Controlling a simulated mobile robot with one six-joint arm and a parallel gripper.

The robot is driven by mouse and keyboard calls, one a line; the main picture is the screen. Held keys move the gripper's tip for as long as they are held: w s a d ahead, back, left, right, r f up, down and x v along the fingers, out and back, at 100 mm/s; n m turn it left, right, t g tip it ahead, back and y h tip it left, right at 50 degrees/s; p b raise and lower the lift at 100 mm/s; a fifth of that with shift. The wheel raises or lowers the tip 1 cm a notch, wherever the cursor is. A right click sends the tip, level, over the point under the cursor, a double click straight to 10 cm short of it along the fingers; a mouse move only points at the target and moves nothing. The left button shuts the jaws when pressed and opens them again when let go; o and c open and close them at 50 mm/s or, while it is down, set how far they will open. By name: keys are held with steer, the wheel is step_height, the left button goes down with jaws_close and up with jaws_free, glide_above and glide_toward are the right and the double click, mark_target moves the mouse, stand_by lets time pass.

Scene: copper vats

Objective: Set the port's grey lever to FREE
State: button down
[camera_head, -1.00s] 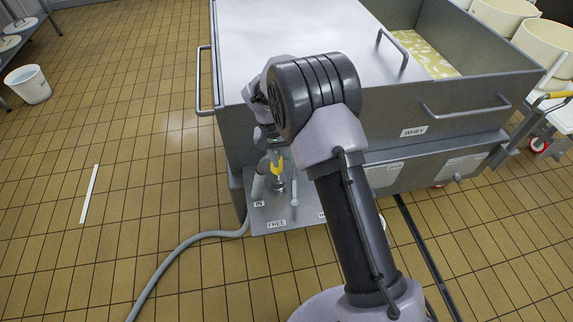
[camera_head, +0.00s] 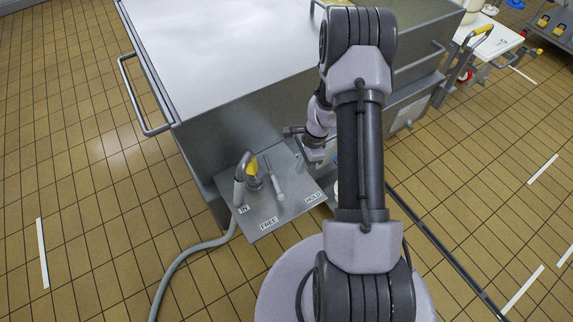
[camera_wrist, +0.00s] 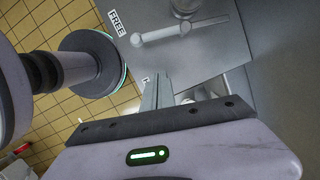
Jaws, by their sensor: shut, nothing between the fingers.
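The grey lever (camera_head: 278,194) lies over a steel plate (camera_head: 250,226) at the vat's lower corner. Its knobbed end points to the plate's front edge, between the FREE label (camera_head: 268,222) and the HOLD label (camera_head: 313,197), nearer FREE. In the wrist view the lever (camera_wrist: 160,35) shows whole, its knob close to FREE (camera_wrist: 118,22); HOLD is mostly hidden behind my fingers. My gripper (camera_head: 302,164) is right of the lever, apart from it. Its fingers (camera_wrist: 156,88) are shut and empty.
A grey hose (camera_head: 190,244) joins a pipe beside the IN label (camera_head: 243,209), next to a yellow piece (camera_head: 252,166) left of the lever. The vat (camera_head: 232,128) rises behind the plate. Tiled floor lies open at the left.

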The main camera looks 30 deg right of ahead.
mark_target(274, 177)
steer(key=a+f+b, duration=0.1)
steer(key=f, duration=0.1)
steer(key=a+f+b, duration=0.1)
steer(key=a+f, duration=0.1)
steer(key=f, duration=0.1)
steer(key=a+f+b, duration=0.1)
steer(key=f, duration=0.1)
steer(key=shift+w+a+f, duration=0.15)
steer(key=shift+w+a, duration=0.2)
steer(key=shift+w, duration=0.05)
steer(key=shift+w+a+b, duration=0.1)
steer(key=shift+a+b, duration=0.2)
steer(key=shift+a, duration=0.05)
